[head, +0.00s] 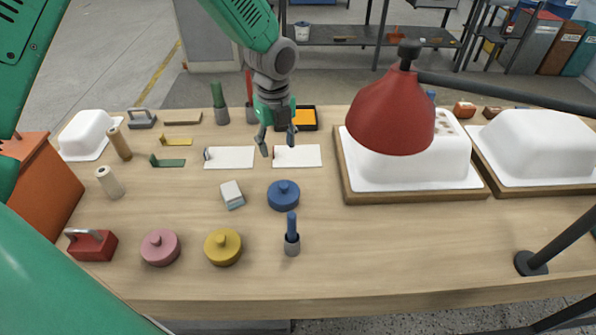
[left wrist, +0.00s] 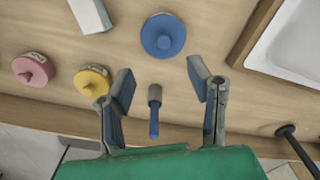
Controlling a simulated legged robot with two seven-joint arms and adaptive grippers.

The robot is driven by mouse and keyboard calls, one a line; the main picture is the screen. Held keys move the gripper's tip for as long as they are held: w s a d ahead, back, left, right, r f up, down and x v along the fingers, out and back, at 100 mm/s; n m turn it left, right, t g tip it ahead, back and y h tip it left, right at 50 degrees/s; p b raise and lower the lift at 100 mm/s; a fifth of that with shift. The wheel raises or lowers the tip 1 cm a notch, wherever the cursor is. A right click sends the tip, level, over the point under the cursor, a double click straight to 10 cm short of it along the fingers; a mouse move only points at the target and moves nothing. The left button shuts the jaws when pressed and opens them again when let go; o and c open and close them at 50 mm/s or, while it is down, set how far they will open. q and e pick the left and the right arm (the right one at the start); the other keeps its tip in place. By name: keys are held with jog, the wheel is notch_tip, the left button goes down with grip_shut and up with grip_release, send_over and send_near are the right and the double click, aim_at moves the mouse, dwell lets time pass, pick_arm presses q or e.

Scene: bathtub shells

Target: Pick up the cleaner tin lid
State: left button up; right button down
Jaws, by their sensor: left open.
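Three round knobbed lids sit on the wooden table: a pink one (head: 160,247), a yellow one (head: 223,247) and a blue one (head: 284,195). I cannot tell which is the cleaner tin lid. My left gripper (head: 277,147) is open and empty, above the table and behind the blue lid in the head view. In the left wrist view the blue lid (left wrist: 163,36) lies beyond the open fingers (left wrist: 163,85); the yellow lid (left wrist: 92,80) and pink lid (left wrist: 33,70) are at left. My right gripper is not in view.
A blue-handled brush (head: 292,235) stands in front of the blue lid. A white block (head: 232,194) lies to its left. A red lamp shade (head: 390,115) hangs before a white tub shell (head: 410,172) at right. The front right table is mostly clear.

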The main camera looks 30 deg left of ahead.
pick_arm(q)
jog(key=f, duration=0.1)
jog(key=d+f, duration=0.1)
jog(key=f, duration=0.1)
jog(key=shift+s+d+f, duration=0.2)
jog(key=shift+d+f, duration=0.05)
jog(key=shift+f, duration=0.05)
send_over(282, 185)
jog(key=f, duration=0.3)
jog(key=a+f, duration=0.1)
jog(key=shift+w+f, duration=0.25)
jog(key=shift+a+f, duration=0.2)
jog(key=shift+f, duration=0.3)
jog(key=f, duration=0.1)
jog(key=d+f, duration=0.1)
jog(key=f, duration=0.1)
jog(key=d+f+p, duration=0.1)
jog(key=shift+s+d+f, duration=0.1)
jog(key=shift+d+f, duration=0.1)
jog(key=shift+d, duration=0.05)
jog(key=shift+a, duration=0.35)
jog(key=c, duration=0.3)
jog(key=shift+s+a+f, duration=0.1)
jog(key=shift+a, duration=0.1)
jog(key=c, duration=0.7)
jog(key=shift+a, duration=0.15)
grip_shut()
